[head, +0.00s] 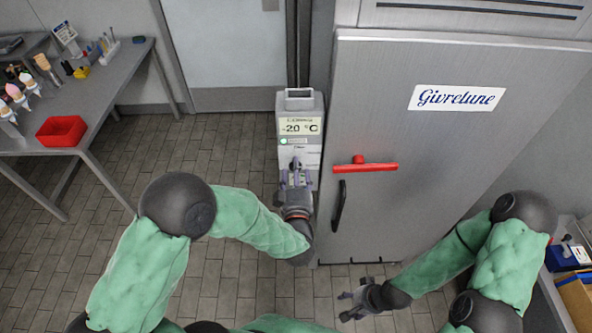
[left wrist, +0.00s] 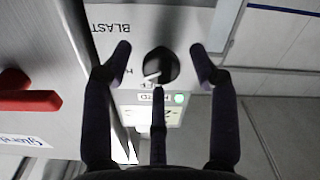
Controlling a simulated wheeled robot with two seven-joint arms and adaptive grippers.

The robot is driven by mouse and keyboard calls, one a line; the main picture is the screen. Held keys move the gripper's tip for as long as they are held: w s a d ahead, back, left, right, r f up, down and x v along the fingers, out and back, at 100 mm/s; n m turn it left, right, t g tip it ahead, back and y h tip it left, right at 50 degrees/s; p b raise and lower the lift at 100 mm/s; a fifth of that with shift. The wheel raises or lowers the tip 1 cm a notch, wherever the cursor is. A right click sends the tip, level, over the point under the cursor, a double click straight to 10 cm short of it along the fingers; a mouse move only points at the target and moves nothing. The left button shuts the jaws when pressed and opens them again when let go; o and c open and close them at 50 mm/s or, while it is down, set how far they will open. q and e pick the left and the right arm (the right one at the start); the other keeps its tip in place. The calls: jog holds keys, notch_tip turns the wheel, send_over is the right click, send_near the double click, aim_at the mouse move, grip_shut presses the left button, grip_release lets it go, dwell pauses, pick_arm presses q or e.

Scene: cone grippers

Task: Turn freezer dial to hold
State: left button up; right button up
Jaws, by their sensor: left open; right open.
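The freezer dial (left wrist: 165,58) is a round black knob with a white pointer in the left wrist view. It sits on a pale panel (left wrist: 180,25), and its pointer angles toward the lower left of the picture. Printed labels surround it; "BLAST" is readable, others are partly hidden. My left gripper (left wrist: 160,50) is open, its fingers on either side of the dial and apart from it. In the head view my left gripper (head: 296,170) covers the dial on the grey control box (head: 299,104). My right gripper (head: 345,305) is open and empty, low over the floor.
A display (head: 300,126) on the box reads -20 °C, with a green light (left wrist: 180,98) lit. The steel freezer (head: 440,145) stands just right, with a red handle (head: 365,167) and a black handle (head: 340,206). A table (head: 95,105) stands left.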

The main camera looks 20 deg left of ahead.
pick_arm(q)
jog(key=v, duration=1.1)
jog(key=shift+s, duration=0.15)
